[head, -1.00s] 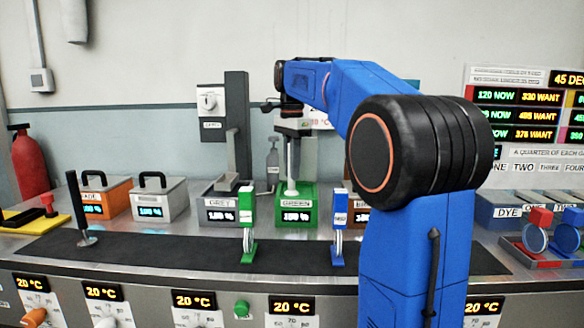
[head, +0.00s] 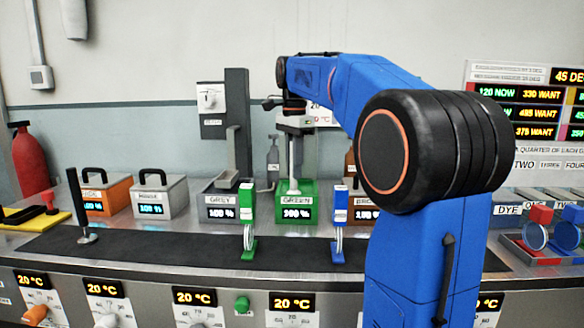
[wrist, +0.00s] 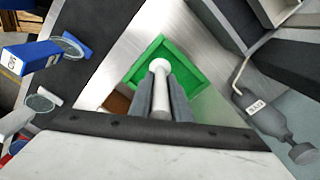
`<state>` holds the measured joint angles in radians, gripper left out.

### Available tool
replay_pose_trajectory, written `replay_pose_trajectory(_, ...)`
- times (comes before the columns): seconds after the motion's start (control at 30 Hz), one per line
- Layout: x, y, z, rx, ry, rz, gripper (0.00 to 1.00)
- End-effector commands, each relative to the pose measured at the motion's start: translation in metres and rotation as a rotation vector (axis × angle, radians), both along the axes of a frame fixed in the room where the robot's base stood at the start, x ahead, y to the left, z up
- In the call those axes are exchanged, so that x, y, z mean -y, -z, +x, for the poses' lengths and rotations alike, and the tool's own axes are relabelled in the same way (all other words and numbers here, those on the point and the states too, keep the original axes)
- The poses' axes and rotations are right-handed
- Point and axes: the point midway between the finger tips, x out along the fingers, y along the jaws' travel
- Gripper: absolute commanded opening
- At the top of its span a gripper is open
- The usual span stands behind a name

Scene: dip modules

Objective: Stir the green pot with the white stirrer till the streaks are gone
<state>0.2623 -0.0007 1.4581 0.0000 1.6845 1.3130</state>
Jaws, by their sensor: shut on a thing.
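The green pot (head: 296,211) stands on the counter at the middle of the head view, with a GREEN label and a lit display on its front. In the wrist view the pot's green rim (wrist: 187,62) frames its open top. My gripper (head: 294,135) is above the pot and shut on the white stirrer (head: 293,172), which points down into the pot. In the wrist view the white stirrer (wrist: 159,82) lies between my grey fingers (wrist: 160,105). The stirrer's low end and the pot's contents cannot be made out clearly, so I cannot tell about streaks.
The grey pot (head: 223,207) stands close on the left, beside a dark post (head: 237,120). The brick pot (head: 366,214) is close on the right, partly behind my arm. A green clip stand (head: 248,220) and a blue one (head: 339,222) stand in front on the dark mat (head: 170,249).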

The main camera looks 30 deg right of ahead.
Motion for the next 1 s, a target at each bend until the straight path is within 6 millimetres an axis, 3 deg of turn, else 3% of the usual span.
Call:
replay_pose_trajectory(0.5,0.02,-0.001,-0.014,0.001,0.001,0.0,0.0)
replay_pose_trajectory(1.0,0.021,0.0,-0.01,0.0,0.0,0.0,0.0)
